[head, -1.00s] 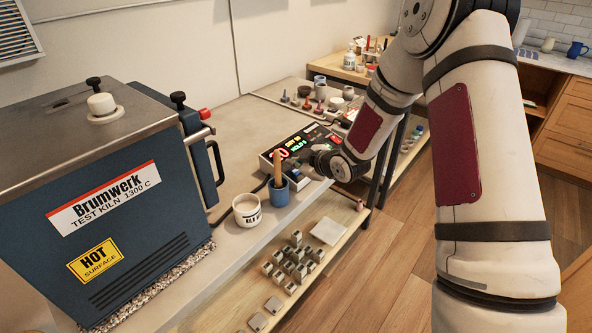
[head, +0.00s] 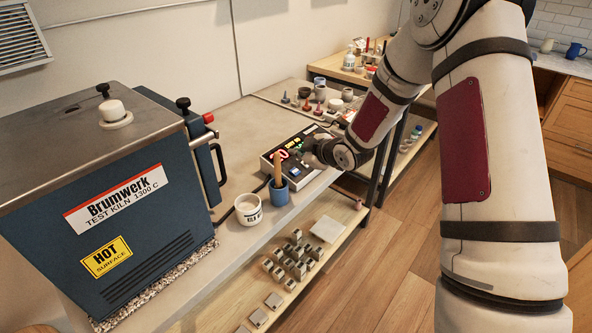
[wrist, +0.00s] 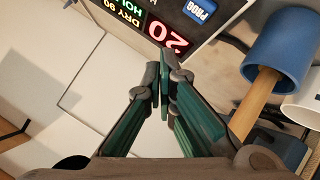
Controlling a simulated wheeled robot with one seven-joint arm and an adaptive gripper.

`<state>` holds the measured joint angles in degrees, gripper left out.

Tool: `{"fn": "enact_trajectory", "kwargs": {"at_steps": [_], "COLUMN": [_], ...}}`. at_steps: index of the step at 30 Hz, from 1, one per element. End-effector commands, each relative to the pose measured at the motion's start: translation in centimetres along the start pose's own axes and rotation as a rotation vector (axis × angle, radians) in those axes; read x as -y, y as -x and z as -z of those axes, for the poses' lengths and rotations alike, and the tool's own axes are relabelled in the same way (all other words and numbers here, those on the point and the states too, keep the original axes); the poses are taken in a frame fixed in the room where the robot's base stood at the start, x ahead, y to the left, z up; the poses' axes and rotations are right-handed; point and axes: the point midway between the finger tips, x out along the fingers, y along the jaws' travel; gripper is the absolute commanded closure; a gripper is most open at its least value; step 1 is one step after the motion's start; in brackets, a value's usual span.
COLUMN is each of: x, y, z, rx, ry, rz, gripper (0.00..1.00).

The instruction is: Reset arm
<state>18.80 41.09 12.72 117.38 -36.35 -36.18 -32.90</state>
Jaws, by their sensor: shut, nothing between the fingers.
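My arm reaches down from the upper right in the head view, and my gripper (head: 306,150) is beside and partly in front of the kiln controller box (head: 270,166). In the wrist view my gripper (wrist: 162,82) has its green-sided fingers together, with nothing between them. Its tips are in front of the controller's red "20" display (wrist: 168,33). A blue PROG button (wrist: 200,10) shows above it. I cannot tell whether the fingertips touch the box.
A blue cup (head: 278,192) with a wooden-handled tool and a white cup (head: 248,211) stand on the bench by the blue kiln (head: 120,220). Small pots and tools stand behind the controller. Floor (head: 370,270) at right is clear.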

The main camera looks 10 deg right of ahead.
Motion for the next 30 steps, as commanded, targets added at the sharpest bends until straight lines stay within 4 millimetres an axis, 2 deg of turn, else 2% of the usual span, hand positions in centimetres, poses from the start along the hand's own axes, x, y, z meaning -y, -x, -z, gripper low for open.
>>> {"fn": "enact_trajectory", "kwargs": {"at_steps": [3, 17, 20, 23, 26, 30], "x": [-0.3, -0.3, -0.9, -2.0, -3.2, -4.4], "y": [0.6, 0.4, 1.3, 3.2, 6.1, 11.0], "z": [0.4, 0.3, 0.9, 1.8, 2.9, 4.4], "rx": [0.001, 0.001, 0.022, 0.077, 0.153, 0.260], "ry": [-0.001, -0.001, -0.003, -0.018, -0.049, -0.116], "rz": [0.000, 0.000, -0.004, -0.012, -0.027, -0.054], "gripper": [1.00, 1.00, 1.00, 1.00, 1.00, 1.00]}}
